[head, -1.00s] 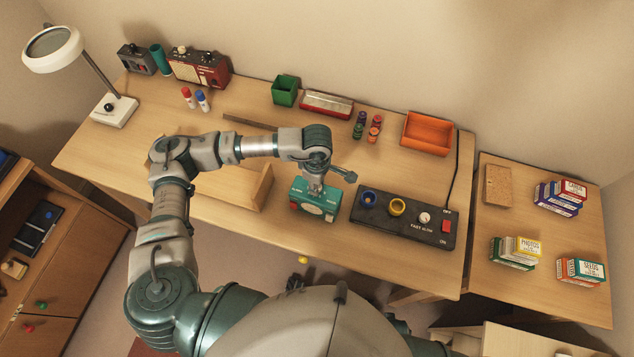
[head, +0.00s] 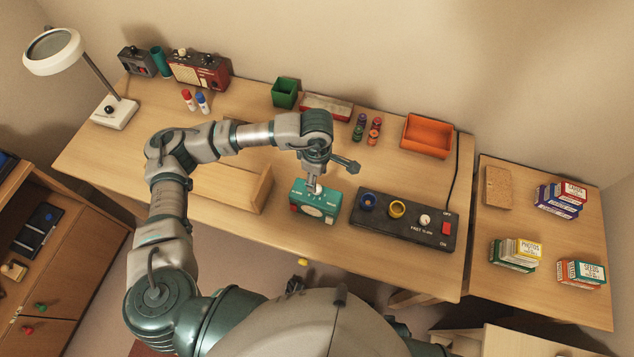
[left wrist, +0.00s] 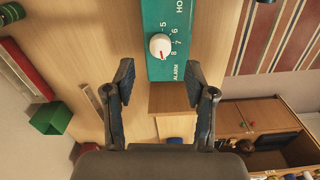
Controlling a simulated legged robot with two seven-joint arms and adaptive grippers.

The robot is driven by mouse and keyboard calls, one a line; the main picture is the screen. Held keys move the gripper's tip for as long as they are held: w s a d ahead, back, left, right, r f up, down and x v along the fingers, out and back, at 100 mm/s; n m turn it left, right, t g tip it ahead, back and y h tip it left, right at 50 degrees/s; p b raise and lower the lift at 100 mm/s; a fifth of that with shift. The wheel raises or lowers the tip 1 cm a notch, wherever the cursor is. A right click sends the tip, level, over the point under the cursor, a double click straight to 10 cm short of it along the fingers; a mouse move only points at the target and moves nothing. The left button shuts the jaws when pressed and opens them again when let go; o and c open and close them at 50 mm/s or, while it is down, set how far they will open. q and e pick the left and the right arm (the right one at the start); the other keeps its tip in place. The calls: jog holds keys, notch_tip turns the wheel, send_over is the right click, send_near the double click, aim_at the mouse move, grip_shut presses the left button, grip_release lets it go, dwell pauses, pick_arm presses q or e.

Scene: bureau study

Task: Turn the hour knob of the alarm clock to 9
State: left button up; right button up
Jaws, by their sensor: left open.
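The teal alarm clock (head: 316,209) stands near the front edge of the desk. Its white knob (head: 319,189) shows on the top, just below my left gripper (head: 313,184). Part of the clock's lettering is cut off by the picture edge.
A black control box (head: 375,222) with blue and yellow rings stands right of the clock. A wooden tray (head: 262,190) is close on its left. Small bottles (head: 374,130) and an orange bin (head: 428,135) stand behind. Free desk lies behind the clock.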

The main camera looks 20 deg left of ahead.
pick_arm(q)
notch_tip(320, 180, up, 6)
jog(key=shift+s, duration=0.1)
dwell(0.7)
